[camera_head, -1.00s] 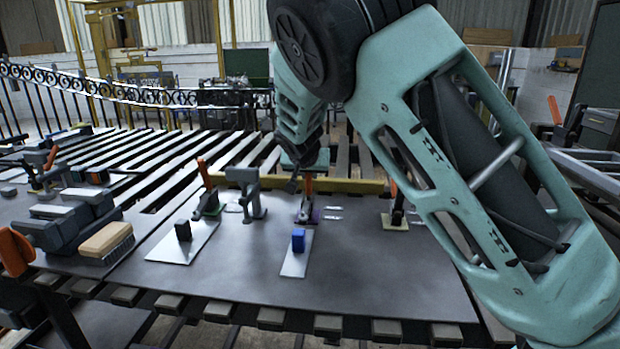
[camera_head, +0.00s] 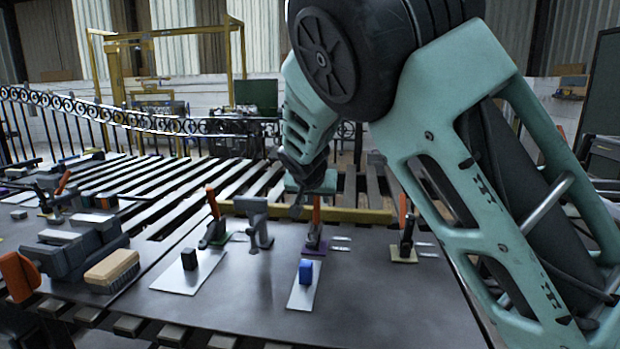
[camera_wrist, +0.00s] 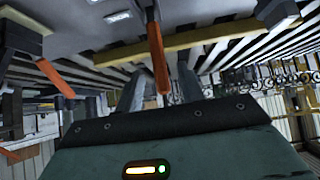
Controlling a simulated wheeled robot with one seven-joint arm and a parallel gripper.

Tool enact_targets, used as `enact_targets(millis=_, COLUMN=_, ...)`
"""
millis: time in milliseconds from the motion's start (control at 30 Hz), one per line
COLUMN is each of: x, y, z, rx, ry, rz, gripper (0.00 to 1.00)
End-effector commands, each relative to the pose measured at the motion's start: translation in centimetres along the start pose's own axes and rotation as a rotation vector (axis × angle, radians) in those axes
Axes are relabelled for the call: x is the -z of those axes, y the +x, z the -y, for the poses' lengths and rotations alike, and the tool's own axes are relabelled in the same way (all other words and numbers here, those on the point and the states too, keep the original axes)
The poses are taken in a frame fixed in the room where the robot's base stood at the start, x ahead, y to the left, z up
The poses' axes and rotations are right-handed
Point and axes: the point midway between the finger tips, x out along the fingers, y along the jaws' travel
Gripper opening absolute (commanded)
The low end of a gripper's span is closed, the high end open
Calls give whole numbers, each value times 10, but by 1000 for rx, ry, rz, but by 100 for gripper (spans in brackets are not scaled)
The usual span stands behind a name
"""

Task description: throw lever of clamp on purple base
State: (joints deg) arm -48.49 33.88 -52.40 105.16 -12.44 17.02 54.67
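The clamp on the purple base (camera_head: 312,248) stands near the far edge of the dark table, with its orange lever (camera_head: 316,212) upright. My gripper (camera_head: 308,200) is at the top of this lever and partly hides it. In the wrist view, an orange lever (camera_wrist: 157,58) reaches between the two grey fingers of my gripper (camera_wrist: 160,92), with a visible gap on either side. The fingers are open and not closed on it.
A clamp on a green base (camera_head: 213,230) and a grey post (camera_head: 257,225) stand to the left. A clamp on a yellowish base (camera_head: 404,257) is to the right. A blue block (camera_head: 306,272) sits on a metal plate nearer me. A wooden brush (camera_head: 112,268) lies at left.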

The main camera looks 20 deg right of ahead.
Motion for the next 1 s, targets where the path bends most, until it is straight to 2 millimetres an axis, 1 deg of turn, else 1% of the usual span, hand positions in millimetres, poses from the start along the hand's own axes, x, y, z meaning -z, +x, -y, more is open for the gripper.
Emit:
enact_targets(millis=33, x=-1, y=-12, z=2, rx=6, ry=-1, rz=0, gripper=38)
enact_targets(millis=300, x=0, y=-64, z=2, rx=5, ry=-1, rz=0, gripper=38)
enact_targets(millis=500, x=0, y=-97, z=1, rx=5, ry=0, rz=0, gripper=38)
enact_targets(millis=600, x=0, y=-110, z=2, rx=5, ry=-1, rz=0, gripper=38)
enact_targets(millis=800, x=0, y=-126, z=0, rx=2, ry=1, rz=0, gripper=38)
enact_targets(millis=1000, x=0, y=-130, z=0, rx=0, ry=2, rz=0, gripper=38)
